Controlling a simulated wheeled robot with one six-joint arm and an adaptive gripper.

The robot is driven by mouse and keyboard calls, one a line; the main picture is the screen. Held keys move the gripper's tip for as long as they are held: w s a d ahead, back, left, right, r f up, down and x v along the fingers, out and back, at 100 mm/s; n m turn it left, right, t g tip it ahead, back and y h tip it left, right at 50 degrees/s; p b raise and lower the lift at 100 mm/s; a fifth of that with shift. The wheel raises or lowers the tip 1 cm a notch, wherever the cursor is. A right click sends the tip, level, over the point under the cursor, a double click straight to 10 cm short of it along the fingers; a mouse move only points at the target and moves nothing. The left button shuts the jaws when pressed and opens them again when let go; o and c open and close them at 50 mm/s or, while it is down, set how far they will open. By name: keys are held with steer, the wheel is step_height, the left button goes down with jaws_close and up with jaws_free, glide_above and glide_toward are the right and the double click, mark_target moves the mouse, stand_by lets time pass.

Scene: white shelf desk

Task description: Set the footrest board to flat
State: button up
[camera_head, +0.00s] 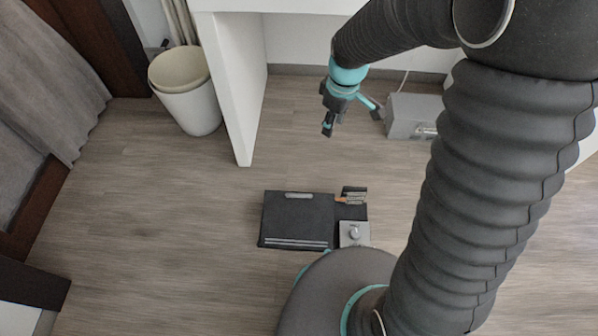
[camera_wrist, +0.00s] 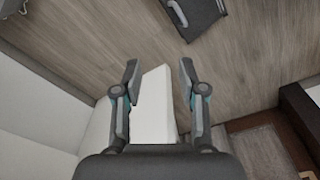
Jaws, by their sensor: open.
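The footrest board (camera_head: 298,219) is a dark rectangular panel low on the floor, with a light slot at its far edge and pale stripes at its near edge. I cannot tell its tilt from this view. Beside it on the right is a grey unit with a round knob (camera_head: 354,234), and behind that a small dark part with orange and light marks (camera_head: 350,198). My gripper (camera_head: 328,124) hangs above and beyond the board, apart from it. In the wrist view my gripper (camera_wrist: 159,75) is open and empty. Part of a dark panel (camera_wrist: 190,14) shows at that view's top.
A white desk side panel (camera_head: 236,90) stands left of my gripper, and it shows between my fingers in the wrist view (camera_wrist: 154,108). A white bin (camera_head: 188,95) is farther left. A grey box (camera_head: 409,117) stands to the right. Floor around the board is mostly clear.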

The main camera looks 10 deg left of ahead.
steer(key=a+f+n+g, duration=0.1)
steer(key=a+f+n, duration=0.1)
steer(key=f, duration=0.9)
steer(key=s+a+f+n, duration=0.1)
steer(key=a+f+n, duration=0.1)
steer(key=f, duration=0.9)
steer(key=s+a+f+n+g+h, duration=0.1)
steer(key=a+f, duration=0.3)
steer(key=f, duration=0.8)
steer(key=shift+a+n+g, duration=0.25)
steer(key=shift+n+g, duration=0.05)
steer(key=shift+n, duration=0.4)
jaws_close()
